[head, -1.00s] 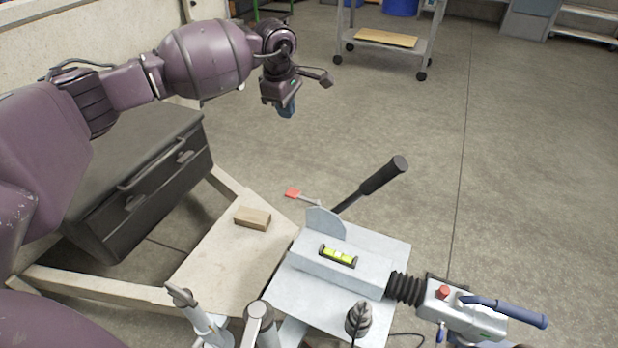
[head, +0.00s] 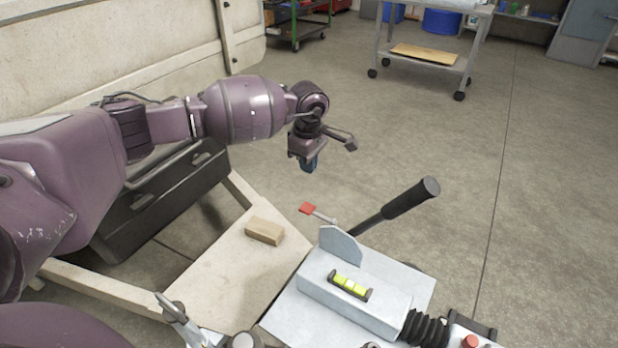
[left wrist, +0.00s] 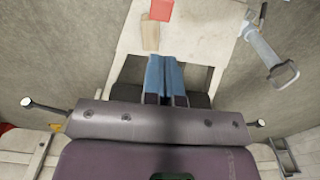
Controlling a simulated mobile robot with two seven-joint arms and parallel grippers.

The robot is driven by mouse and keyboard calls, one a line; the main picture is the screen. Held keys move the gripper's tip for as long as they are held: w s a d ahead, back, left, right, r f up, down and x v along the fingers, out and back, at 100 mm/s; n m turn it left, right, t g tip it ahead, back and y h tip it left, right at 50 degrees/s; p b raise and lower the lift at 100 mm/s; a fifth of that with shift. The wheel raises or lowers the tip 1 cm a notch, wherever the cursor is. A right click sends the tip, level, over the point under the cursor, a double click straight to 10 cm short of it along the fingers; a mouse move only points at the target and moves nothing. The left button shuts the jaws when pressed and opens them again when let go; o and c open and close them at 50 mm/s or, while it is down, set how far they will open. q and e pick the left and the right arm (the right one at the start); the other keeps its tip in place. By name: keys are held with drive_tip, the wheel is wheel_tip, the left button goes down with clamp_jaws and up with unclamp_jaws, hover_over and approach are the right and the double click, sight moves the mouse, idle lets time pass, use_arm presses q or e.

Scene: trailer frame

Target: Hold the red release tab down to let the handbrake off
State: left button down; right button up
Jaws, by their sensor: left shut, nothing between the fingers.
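The red release tab (head: 307,209) sits at the end of a thin metal stem, beside the base of the handbrake lever (head: 412,198), which has a black grip and is tilted up to the right. My right gripper is not in view.
A wooden block (head: 265,231) lies on the pale board left of the tab. A grey upright plate (head: 340,246) and a yellow-green spirit level (head: 350,285) are on the metal drawbar. A dark toolbox (head: 165,205) stands behind my left arm. A trolley (head: 425,52) is far back.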

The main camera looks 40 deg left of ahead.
sight(309, 207)
use_arm(q)
wheel_tip(309, 207, down, 12)
drive_tip(key=b, duration=0.3)
drive_tip(key=shift+f+b, duration=0.35)
drive_tip(key=shift+f, duration=0.2)
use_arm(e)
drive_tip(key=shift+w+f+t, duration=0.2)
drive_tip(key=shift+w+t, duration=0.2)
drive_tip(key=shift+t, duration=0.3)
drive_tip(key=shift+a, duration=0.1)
